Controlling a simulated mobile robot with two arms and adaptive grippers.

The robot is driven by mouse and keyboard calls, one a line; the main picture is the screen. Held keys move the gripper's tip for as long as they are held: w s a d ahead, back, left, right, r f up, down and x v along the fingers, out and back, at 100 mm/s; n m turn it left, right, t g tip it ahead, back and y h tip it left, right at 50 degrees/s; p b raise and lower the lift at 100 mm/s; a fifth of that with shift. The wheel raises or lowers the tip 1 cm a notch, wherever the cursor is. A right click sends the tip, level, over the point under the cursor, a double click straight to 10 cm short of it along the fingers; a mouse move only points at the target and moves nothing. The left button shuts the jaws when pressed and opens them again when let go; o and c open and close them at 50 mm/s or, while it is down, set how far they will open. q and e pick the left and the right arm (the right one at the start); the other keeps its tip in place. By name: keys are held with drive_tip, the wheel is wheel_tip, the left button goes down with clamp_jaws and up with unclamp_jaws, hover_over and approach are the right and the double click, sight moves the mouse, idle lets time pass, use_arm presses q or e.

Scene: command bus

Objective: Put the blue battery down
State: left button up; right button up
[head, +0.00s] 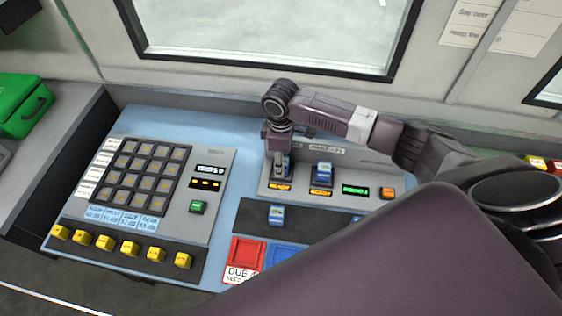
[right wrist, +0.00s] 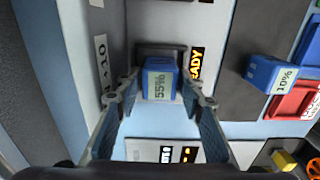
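A blue battery labelled 55% (right wrist: 160,85) sits in a dark charger slot in the right wrist view. My right gripper (right wrist: 160,88) has one finger on each side of it, with small gaps that seem to show between fingertips and battery. In the head view my right gripper (head: 281,165) points down over the left slot of the grey charger (head: 300,178) and mostly hides that battery. Another blue battery (head: 321,170) stands in the charger's other slot. A blue battery (head: 277,212) labelled 10% (right wrist: 272,73) stands on the dark strip. My left gripper is out of view.
A red tray (head: 247,252) and a blue tray (head: 283,257) lie in front of the dark strip. Another blue battery (head: 357,218) is partly hidden by my body. A keypad panel (head: 150,175) with yellow blocks along its front is on the left. A green case (head: 22,106) stands far left.

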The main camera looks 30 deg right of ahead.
wheel_tip(320, 180, up, 12)
drive_tip(key=b, duration=0.1)
drive_tip(key=shift+b, duration=0.4)
drive_tip(key=shift+a, duration=0.1)
